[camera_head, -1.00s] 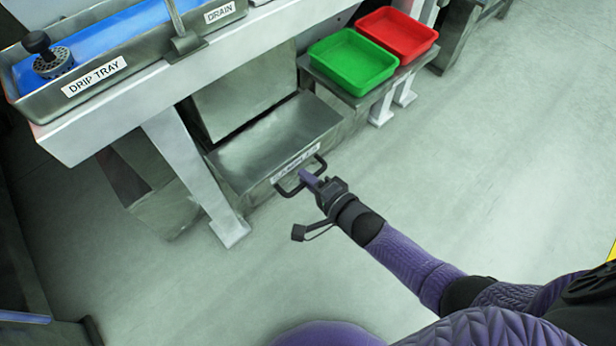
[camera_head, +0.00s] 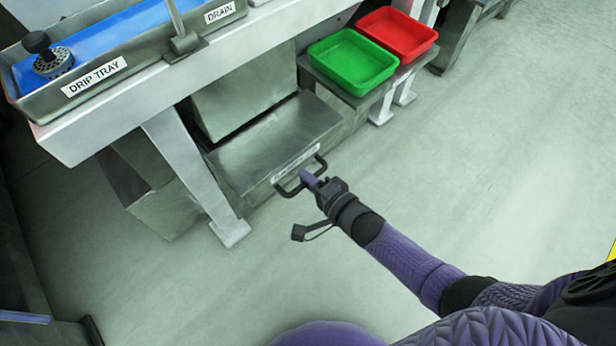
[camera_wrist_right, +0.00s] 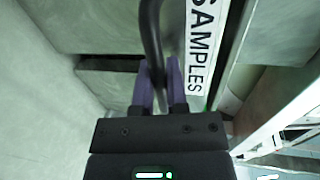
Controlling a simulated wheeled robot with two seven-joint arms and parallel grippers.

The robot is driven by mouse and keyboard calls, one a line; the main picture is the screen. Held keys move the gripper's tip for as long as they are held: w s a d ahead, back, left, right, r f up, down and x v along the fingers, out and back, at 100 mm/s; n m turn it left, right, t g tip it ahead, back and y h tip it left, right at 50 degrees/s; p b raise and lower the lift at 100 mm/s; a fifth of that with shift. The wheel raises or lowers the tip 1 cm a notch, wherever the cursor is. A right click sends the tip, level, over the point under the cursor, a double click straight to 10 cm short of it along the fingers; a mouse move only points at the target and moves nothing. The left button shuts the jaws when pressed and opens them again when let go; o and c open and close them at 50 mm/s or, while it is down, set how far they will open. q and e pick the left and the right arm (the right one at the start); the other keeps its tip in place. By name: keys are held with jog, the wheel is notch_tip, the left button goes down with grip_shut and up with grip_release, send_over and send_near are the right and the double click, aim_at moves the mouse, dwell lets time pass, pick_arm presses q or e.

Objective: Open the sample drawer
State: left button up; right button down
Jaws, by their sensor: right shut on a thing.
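The grey metal sample drawer (camera_head: 259,192) sits low under the bench in the head view. Its white label (camera_head: 296,165) reads SAMPLES in the right wrist view (camera_wrist_right: 208,45). A black bar handle (camera_head: 286,193) stands out from its front, and it also shows in the right wrist view (camera_wrist_right: 151,30). My right gripper (camera_head: 307,178) is shut on the handle, with its purple fingers (camera_wrist_right: 158,80) on either side of the bar. I cannot tell how far the drawer is out. My left gripper is not in view.
A green tray (camera_head: 352,62) and a red tray (camera_head: 397,34) rest on a low shelf right of the drawer. The drip tray (camera_head: 100,75) is on the bench above. A bench leg (camera_head: 195,180) stands left of the drawer. The floor in front is clear.

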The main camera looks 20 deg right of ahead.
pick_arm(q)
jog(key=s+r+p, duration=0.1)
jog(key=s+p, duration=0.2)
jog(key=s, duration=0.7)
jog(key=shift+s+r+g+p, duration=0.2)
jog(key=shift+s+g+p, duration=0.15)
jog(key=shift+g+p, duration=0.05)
pick_arm(e)
jog(key=f+v, duration=0.2)
jog(key=v, duration=0.7)
jog(key=f+v, duration=0.2)
jog(key=v, duration=0.8)
jog(key=shift+s, duration=0.4)
jog(key=shift+d+f, duration=0.1)
jog(key=c, duration=0.7)
grip_release()
jog(key=shift+s, duration=0.1)
jog(key=shift+o, duration=0.2)
pick_arm(q)
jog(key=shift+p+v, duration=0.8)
jog(key=shift+p, duration=0.15)
pick_arm(e)
jog(key=v, duration=1)
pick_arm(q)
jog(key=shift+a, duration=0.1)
